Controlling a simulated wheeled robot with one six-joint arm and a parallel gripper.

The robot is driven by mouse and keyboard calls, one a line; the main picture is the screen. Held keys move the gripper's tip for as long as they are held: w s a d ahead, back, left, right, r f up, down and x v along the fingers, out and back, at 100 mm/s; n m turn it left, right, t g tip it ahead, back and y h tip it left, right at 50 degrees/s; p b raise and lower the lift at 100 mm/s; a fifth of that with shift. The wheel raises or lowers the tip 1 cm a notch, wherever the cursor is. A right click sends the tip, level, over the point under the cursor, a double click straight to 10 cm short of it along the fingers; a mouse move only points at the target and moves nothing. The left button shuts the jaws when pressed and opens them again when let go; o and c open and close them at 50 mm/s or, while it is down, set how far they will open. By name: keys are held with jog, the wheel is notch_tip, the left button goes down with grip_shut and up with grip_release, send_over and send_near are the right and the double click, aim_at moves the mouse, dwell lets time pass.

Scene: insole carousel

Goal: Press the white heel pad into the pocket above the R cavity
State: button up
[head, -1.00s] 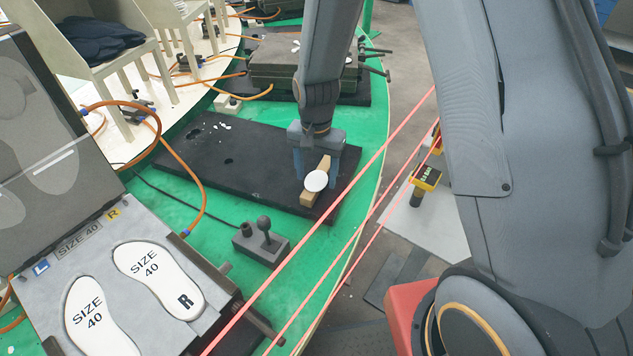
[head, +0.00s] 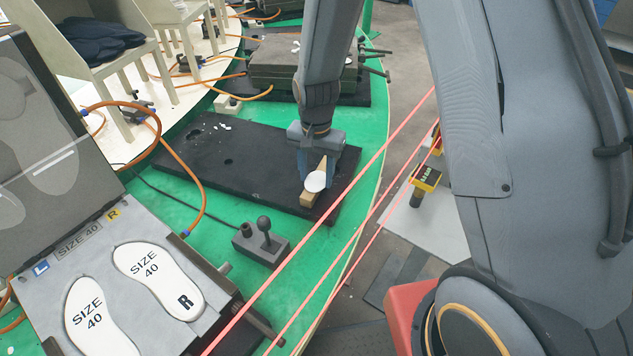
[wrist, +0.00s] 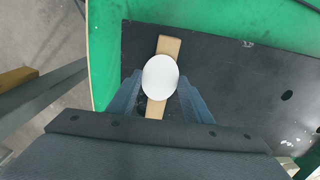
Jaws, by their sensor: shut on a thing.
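The white heel pad (head: 315,182) is a round white disc on a light wooden block (head: 308,198) at the right end of the black board. My gripper (head: 317,178) is down at the pad, its blue fingers on either side, shut on the pad. In the wrist view the pad (wrist: 160,77) lies between the fingers (wrist: 160,100), with the block (wrist: 168,46) showing beyond and below it. The R insole (head: 160,277) lies in its cavity on the open mould at the lower left, beside the other SIZE 40 insole (head: 98,315). I cannot make out a separate pocket.
Pink lines (head: 395,140) cross the view in front of the green table (head: 195,225). A small grey box with a ball-topped lever (head: 262,245) stands between board and mould. The black board (head: 215,155) is largely clear. Orange hoses (head: 170,150) and the raised mould lid (head: 50,110) stand left.

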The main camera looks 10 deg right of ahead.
aim_at(316, 180)
jog(key=shift+r, duration=0.15)
notch_tip(316, 180, up, 13)
jog(key=p, duration=0.9)
jog(key=shift+p, duration=0.3)
dwell(0.6)
dwell(0.5)
